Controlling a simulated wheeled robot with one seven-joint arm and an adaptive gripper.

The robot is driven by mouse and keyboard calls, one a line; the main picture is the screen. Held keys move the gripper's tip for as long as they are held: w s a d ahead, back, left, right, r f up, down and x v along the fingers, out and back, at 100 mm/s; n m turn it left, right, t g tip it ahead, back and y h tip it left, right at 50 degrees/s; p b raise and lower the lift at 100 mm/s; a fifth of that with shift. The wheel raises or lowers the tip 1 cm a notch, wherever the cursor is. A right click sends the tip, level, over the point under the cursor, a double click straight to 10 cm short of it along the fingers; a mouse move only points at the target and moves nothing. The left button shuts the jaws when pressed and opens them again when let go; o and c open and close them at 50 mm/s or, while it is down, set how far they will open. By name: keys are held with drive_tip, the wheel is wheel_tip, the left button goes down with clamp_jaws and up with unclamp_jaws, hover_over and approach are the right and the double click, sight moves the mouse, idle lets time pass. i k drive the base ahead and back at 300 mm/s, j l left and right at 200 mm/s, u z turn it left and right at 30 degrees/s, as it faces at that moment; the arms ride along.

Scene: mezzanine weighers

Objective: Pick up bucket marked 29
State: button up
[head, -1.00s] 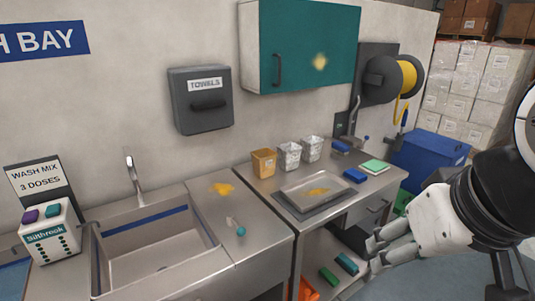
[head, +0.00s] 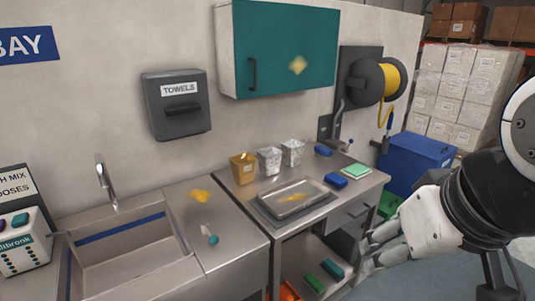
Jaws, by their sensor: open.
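No number 29 is readable on anything in view. Three small bucket-like containers stand in a row at the back of the steel counter: a tan one (head: 243,168), a grey-white one (head: 269,160) and another grey-white one (head: 292,153). Each seems to have a small label, too small to read. My gripper (head: 368,254) is open and empty at the right, in front of the counter's right end and well apart from the containers.
A metal tray (head: 291,198) with a yellow smear lies before the containers. Blue blocks (head: 355,170) and a green-white pad (head: 360,175) lie to the right. A sink (head: 125,245) is at left, a teal cabinet (head: 285,50) above, a blue bin (head: 415,160) at right.

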sight(269, 158)
drive_tip(key=i+l+u, duration=0.15)
drive_tip(key=i+l, duration=0.15)
drive_tip(key=i+l+u, duration=0.35)
drive_tip(key=i+l, duration=0.25)
drive_tip(key=i+l+u, duration=0.15)
drive_tip(key=l, duration=0.35)
drive_tip(key=i+l+u, duration=0.2)
drive_tip(key=i+l, duration=0.15)
drive_tip(key=i+l+u, duration=0.15)
drive_tip(key=l, duration=0.4)
drive_tip(key=i, duration=0.05)
